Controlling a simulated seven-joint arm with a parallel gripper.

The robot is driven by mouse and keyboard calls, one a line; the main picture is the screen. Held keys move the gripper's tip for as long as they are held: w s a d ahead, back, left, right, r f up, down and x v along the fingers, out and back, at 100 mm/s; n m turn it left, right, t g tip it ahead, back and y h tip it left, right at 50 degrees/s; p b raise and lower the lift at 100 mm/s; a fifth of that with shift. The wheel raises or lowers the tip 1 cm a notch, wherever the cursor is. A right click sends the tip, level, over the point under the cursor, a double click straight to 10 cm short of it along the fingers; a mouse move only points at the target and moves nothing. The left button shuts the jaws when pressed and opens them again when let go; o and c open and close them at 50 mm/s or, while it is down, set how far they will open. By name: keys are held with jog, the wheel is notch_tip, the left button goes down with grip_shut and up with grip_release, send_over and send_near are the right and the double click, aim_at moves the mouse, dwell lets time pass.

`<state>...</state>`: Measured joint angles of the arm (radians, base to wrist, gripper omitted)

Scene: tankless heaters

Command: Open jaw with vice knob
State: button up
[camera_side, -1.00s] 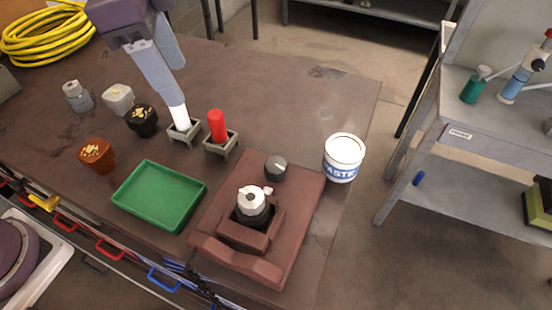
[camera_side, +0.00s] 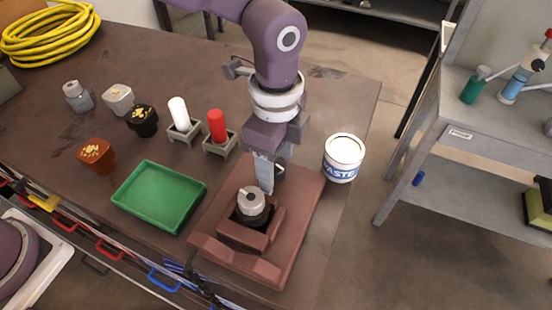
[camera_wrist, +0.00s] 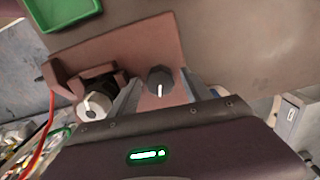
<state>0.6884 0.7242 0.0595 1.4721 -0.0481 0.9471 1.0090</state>
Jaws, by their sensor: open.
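The reddish-brown vice (camera_side: 300,208) stands near the table's front right. Its dark grey round knob (camera_side: 281,171) sits behind the jaws, partly hidden by my fingers in the side view. In the wrist view the knob (camera_wrist: 160,79) shows a white line pointing down the picture. My gripper (camera_side: 267,187) points down at the knob, open. In the wrist view its fingers stand on either side of the knob; contact cannot be told. A grey-white topped part with a black body (camera_side: 251,203) sits between the vice jaws (camera_side: 240,236), also visible in the wrist view (camera_wrist: 94,105).
A white tub (camera_side: 343,158) stands right of the vice near the table edge. A green tray (camera_side: 158,195) lies to its left. White (camera_side: 179,112) and red (camera_side: 217,126) cylinders stand in holders behind. Several small containers stand further left.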

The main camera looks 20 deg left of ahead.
grip_shut()
jog(key=shift+n, duration=0.3)
jog(key=n, duration=1.4)
jog(key=shift+r, duration=0.1)
jog(key=n, duration=0.4)
jog(key=shift+n, duration=0.6)
